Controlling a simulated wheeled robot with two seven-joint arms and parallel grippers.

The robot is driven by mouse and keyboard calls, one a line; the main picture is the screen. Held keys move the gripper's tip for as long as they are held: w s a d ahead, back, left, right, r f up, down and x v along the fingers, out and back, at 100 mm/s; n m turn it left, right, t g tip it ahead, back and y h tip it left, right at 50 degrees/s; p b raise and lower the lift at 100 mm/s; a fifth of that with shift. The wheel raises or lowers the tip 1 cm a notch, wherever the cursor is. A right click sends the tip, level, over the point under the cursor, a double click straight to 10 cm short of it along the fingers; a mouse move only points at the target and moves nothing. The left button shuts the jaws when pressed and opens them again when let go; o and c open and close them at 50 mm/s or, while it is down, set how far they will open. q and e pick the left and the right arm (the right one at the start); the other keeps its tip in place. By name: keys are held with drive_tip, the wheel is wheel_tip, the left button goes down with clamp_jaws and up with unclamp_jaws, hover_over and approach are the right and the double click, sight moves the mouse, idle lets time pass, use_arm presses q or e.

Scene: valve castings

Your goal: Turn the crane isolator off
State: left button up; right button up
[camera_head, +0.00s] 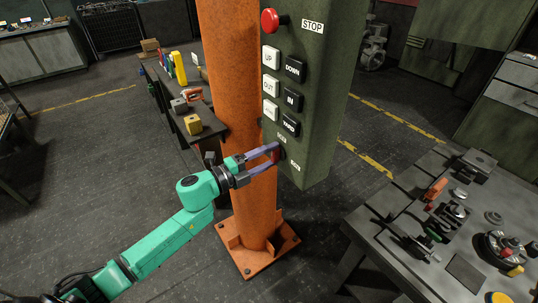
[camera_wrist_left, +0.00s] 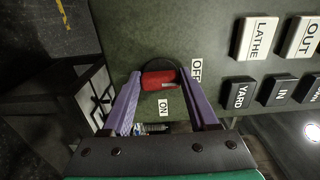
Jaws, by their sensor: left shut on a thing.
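The red crane isolator handle (camera_head: 276,154) sits low on the dark green control box (camera_head: 318,100). In the left wrist view the handle (camera_wrist_left: 158,80) lies across the picture on a dark round base. The OFF label (camera_wrist_left: 196,69) is beside its right end, and the ON label (camera_wrist_left: 163,107) is below it. My left gripper (camera_head: 275,155) has its purple fingers on either side of the handle and is shut on it. The fingertips also show in the left wrist view (camera_wrist_left: 160,78). My right gripper is in neither view.
Black and white push buttons (camera_head: 281,90) and a red stop button (camera_head: 270,20) are above on the box. An orange column (camera_head: 238,100) stands beside it. A workbench with castings (camera_head: 445,225) is at the right, and a bench with blocks (camera_head: 180,105) is behind.

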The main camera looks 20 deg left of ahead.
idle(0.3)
use_arm(q)
drive_tip(key=o, duration=1.4)
drive_tip(key=b+v, duration=0.3)
drive_tip(key=v, duration=1.1)
drive_tip(key=shift+s+a, duration=0.2)
drive_tip(key=shift+s, duration=0.1)
